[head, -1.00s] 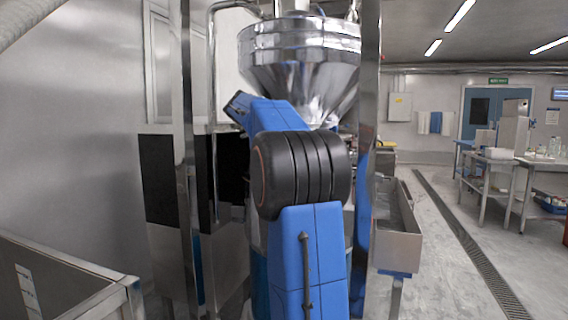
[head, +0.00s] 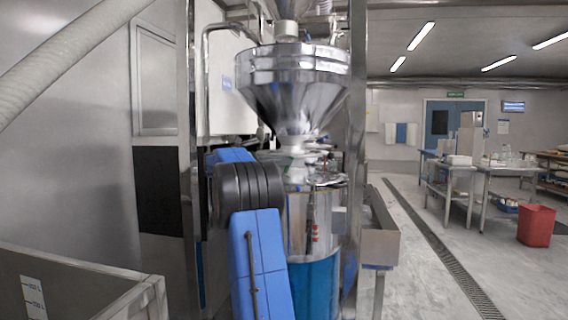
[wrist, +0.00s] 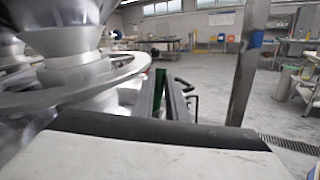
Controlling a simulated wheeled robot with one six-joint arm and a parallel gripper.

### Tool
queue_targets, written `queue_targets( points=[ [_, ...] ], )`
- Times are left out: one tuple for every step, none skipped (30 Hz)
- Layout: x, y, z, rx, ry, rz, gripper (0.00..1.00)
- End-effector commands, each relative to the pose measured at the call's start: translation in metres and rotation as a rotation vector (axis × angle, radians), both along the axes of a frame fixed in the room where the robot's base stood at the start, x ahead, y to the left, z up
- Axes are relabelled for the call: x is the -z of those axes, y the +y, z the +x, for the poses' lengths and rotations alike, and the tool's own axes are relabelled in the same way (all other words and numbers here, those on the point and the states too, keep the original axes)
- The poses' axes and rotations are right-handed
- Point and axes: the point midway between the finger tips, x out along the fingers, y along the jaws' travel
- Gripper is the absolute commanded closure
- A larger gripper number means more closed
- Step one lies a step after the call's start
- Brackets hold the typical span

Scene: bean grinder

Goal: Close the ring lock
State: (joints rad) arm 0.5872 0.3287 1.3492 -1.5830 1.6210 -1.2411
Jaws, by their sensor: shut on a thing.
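A flat shiny metal ring (wrist: 75,95), which looks like the ring lock, circles the narrow neck below the steel hopper in the wrist view. My gripper (wrist: 167,92) is at the ring's right side, its dark fingers pointing away from the camera. It is shut on a part of the ring lock, but the gripped part is mostly hidden between the fingers. A thin dark hooked piece shows just right of the fingers. In the head view the hopper (head: 293,85) stands above the grinder body (head: 315,285). My gripper is hidden there, and the ring cannot be made out clearly.
Steel posts (head: 357,120) stand close on both sides of the grinder. A metal trough (head: 380,240) is at its right, and a steel bin (head: 75,290) at the front left. The floor to the right is open, with a red bin (head: 536,226) and tables beyond.

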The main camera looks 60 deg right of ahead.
Motion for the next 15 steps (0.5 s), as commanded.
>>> queue_targets(
  points=[
    [0.0011,0.0011,0.002,-0.001,0.019,-0.008,1.0],
    [0.0011,0.0014,0.0026,-0.002,0.03,-0.012,1.0],
    [0.0014,0.0017,0.0033,-0.002,0.043,-0.018,1.0],
    [0.0015,0.0019,0.0037,-0.002,0.051,-0.022,1.0],
    [0.0015,0.0021,0.0041,-0.001,0.059,-0.026,1.0],
    [0.0016,0.0023,0.0046,-0.001,0.067,-0.029,1.0],
    [0.0017,0.0025,0.0048,-0.001,0.072,-0.032,1.0],
    [0.0017,0.0026,0.005,-0.001,0.077,-0.034,1.0],
    [0.0015,0.0027,0.0054,-0.001,0.082,-0.037,1.0],
    [0.0014,0.0028,0.0055,-0.001,0.085,-0.038,1.0],
    [0.0014,0.0029,0.0057,-0.001,0.087,-0.039,1.0],
    [0.0015,0.0029,0.0057,-0.001,0.089,-0.04,1.0],
    [0.0014,0.003,0.0058,-0.001,0.091,-0.041,1.0],
    [0.0015,0.003,0.0058,-0.001,0.091,-0.041,1.0],
    [0.0015,0.003,0.0059,-0.001,0.093,-0.042,1.0]
  ],
)
